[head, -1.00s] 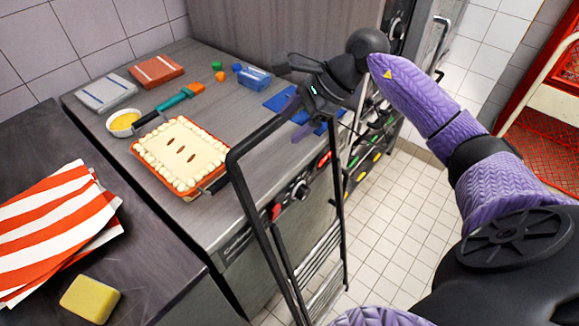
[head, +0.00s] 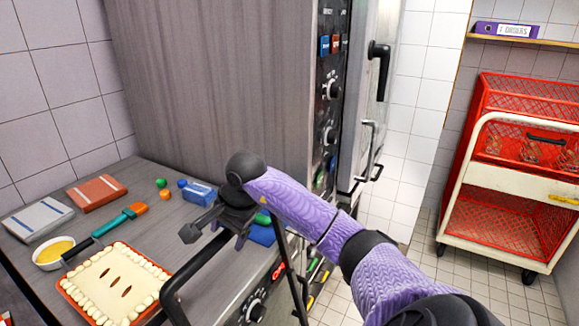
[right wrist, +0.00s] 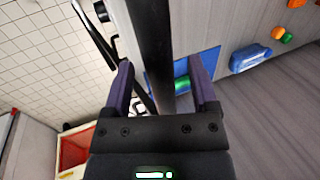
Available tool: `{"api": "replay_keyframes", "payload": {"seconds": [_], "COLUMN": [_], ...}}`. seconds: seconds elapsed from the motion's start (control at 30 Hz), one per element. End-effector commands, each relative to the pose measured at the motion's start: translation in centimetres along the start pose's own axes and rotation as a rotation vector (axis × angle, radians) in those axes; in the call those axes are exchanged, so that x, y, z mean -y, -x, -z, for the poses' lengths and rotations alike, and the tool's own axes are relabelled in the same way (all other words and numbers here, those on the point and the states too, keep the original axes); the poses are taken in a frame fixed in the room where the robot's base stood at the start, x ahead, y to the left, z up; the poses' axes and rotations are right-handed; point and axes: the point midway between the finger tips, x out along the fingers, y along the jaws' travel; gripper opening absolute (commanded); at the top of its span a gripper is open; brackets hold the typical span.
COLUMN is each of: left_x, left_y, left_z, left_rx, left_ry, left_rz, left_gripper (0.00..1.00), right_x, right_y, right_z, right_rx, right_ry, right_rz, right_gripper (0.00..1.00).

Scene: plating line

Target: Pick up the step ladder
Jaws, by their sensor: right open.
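The step ladder (head: 192,274) is a black tubular frame standing in front of the counter. Only its upper part shows in the head view, and its lower part is cut off by the frame's bottom edge. My right gripper (head: 231,229) is at the ladder's top bar. In the right wrist view the dark bar (right wrist: 155,45) runs between the two purple fingers of my right gripper (right wrist: 163,84). The fingers are apart, with gaps beside the bar. My left gripper is out of view.
A tall oven unit (head: 215,80) stands behind the gripper. A red cart (head: 510,160) is at right. Tiled floor (head: 400,285) is clear between them.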

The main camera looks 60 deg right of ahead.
Motion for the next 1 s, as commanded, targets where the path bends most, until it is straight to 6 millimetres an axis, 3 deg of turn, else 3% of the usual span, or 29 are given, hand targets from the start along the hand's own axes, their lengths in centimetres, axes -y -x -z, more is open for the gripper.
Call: {"api": "replay_keyframes", "payload": {"seconds": [0.1,0.43,1.0], "left_x": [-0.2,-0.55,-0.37], "left_y": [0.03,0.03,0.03], "left_z": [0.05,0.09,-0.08], "left_rx": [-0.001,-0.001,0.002], "left_ry": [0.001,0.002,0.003], "left_rz": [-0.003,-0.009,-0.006], "left_gripper": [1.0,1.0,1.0], "right_x": [0.01,0.02,0.02], "right_y": [0.06,0.09,0.11], "right_z": [0.01,0.0,0.0], "right_rx": [0.0,0.0,0.001], "right_ry": [0.0,0.0,0.0], "right_rz": [0.0,0.0,0.0], "right_gripper": [0.7,0.01,0.0]}}
